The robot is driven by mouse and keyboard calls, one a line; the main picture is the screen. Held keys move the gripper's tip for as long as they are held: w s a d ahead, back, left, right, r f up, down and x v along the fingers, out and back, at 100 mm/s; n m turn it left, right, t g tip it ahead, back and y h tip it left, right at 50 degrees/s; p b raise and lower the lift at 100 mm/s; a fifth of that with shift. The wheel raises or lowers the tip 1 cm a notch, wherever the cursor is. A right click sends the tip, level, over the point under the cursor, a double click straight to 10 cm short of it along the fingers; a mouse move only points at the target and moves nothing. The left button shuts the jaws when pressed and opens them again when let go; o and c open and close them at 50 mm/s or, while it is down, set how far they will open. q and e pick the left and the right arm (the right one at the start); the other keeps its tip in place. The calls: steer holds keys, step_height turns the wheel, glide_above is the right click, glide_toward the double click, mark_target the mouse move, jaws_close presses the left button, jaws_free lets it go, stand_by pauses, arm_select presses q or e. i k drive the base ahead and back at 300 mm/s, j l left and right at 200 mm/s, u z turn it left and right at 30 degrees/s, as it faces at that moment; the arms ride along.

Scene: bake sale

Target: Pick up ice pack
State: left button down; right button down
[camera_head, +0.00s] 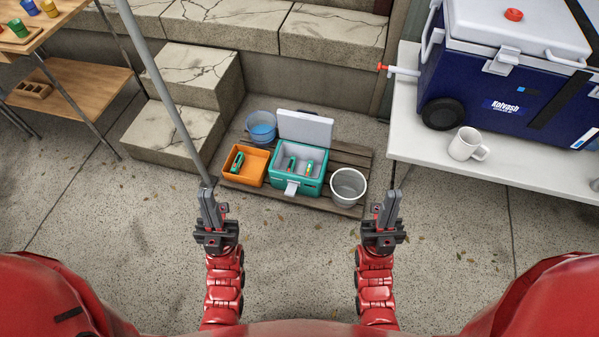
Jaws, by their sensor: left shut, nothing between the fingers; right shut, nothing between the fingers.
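No thing in view can be told for certain as the ice pack. A teal cooler (300,188) stands open on a low wooden pallet, its pale lid (305,127) raised at the back. Two small colourful items, one on the left (291,165) and one on the right (308,168), are inside it, too small to identify. A small green item (237,163) lies in an orange bin (254,160) left of the cooler. My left gripper (209,192) is shut and empty, in front and left of the pallet. My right gripper (391,194) is shut and empty, at the right.
A blue bucket (262,127) and a grey bucket (347,186) share the pallet (352,153). A white table (420,153) at right bears a big blue cooler (480,80) and a white mug (466,146). Stone steps (185,75) rise behind. A thin pole (160,90) stands left.

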mark_target(291, 167)
steer(key=i+l+u, duration=0.15)
steer(key=i, duration=0.35)
steer(key=i+l+u, duration=0.2)
steer(key=i+l, duration=0.15)
steer(key=i+l+u, duration=0.15)
steer(key=l, duration=0.2)
steer(key=k, duration=0.95)
